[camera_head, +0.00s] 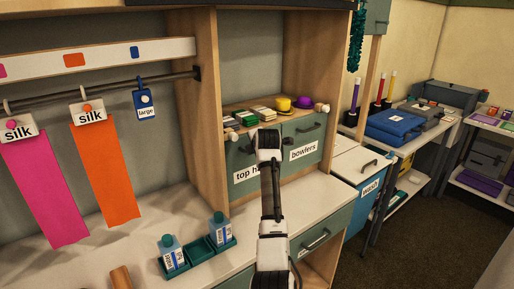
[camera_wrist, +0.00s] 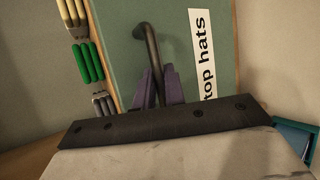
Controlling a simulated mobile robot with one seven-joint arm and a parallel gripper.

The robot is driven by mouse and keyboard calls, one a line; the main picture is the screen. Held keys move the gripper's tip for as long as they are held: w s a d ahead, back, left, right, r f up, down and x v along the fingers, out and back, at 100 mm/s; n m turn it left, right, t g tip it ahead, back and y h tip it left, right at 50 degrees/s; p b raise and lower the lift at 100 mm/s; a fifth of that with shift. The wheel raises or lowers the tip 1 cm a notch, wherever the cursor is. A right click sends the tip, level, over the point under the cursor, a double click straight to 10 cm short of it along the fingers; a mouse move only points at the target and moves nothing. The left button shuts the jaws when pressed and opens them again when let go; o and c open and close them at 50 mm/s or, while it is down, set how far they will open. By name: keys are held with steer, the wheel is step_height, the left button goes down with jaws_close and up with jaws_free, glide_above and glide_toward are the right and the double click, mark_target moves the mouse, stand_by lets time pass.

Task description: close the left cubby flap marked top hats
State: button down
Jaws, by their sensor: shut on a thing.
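The left cubby flap marked "top hats" (camera_head: 242,160) is a grey-green panel with a white label, partly hidden behind my arm in the head view. It looks upright and roughly in line with the flap marked "bowlers" (camera_head: 303,141) beside it; I cannot tell whether it is fully flush. In the wrist view the "top hats" flap (camera_wrist: 170,22) fills the middle, with its dark bent handle (camera_wrist: 152,42). My gripper's purple fingers (camera_wrist: 158,86) are shut on this handle, one on each side. My gripper also shows in the head view (camera_head: 266,140), against the flap.
Several stacked bundles, a yellow hat (camera_head: 283,104) and a purple hat (camera_head: 303,101) sit on the shelf above the flaps. A green tray (camera_head: 202,254) with bottles stands on the counter, left of my arm. Pink and orange silks (camera_head: 106,175) hang at left.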

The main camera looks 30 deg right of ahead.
steer(key=shift+w+a+r, duration=0.3)
steer(key=shift+r, duration=0.1)
steer(key=c, duration=1.8)
jaws_free()
steer(key=shift+o, duration=0.2)
steer(key=shift+s+a+r+b, duration=0.1)
steer(key=shift+s+r+b, duration=0.05)
steer(key=shift+s+b, duration=0.25)
steer(key=b+v, duration=0.4)
steer(key=v, duration=0.8)
steer(key=shift+s, duration=0.55)
